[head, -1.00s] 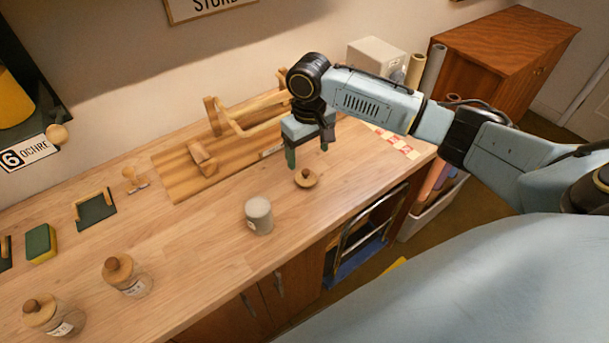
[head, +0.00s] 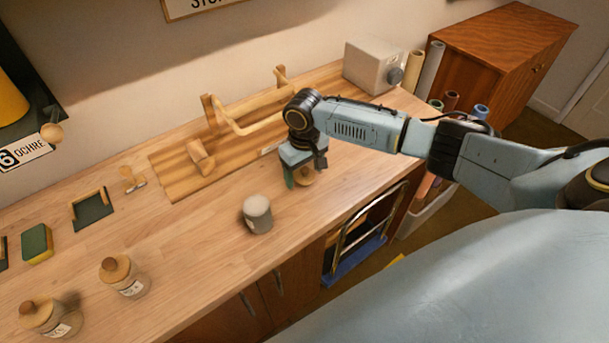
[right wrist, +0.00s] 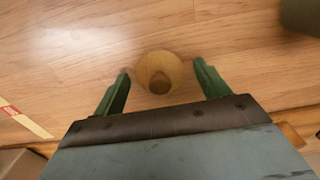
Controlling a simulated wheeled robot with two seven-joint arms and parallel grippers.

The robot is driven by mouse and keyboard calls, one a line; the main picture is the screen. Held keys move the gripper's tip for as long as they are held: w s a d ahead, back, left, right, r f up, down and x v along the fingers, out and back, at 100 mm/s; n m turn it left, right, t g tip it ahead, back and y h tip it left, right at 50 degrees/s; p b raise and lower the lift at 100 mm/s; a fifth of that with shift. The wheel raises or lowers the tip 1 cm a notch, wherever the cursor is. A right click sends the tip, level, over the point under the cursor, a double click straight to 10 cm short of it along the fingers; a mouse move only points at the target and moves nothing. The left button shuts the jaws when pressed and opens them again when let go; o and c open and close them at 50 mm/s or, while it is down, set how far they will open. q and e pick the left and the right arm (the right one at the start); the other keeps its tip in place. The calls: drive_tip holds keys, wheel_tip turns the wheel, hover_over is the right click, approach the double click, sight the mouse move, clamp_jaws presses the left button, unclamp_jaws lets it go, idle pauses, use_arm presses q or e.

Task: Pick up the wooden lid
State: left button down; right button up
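The wooden lid (head: 304,176) is a round, pale wooden disc with a darker knob, lying on the worktop. In the head view it is partly hidden by my right gripper (head: 304,178), which is low over it. In the right wrist view the lid (right wrist: 159,72) shows just ahead of and between the two green fingers of the right gripper (right wrist: 161,84). The fingers are spread apart and do not touch it. My left gripper is not in view.
A grey jar (head: 257,214) without a lid stands left of the gripper. Two lidded jars (head: 124,277) stand at the front left. A wooden rack (head: 180,172) lies behind, and a grey box (head: 373,67) stands at the back right. The worktop's front edge is close to the lid.

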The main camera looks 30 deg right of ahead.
drive_tip(key=c, duration=0.9)
drive_tip(key=shift+r, duration=0.1)
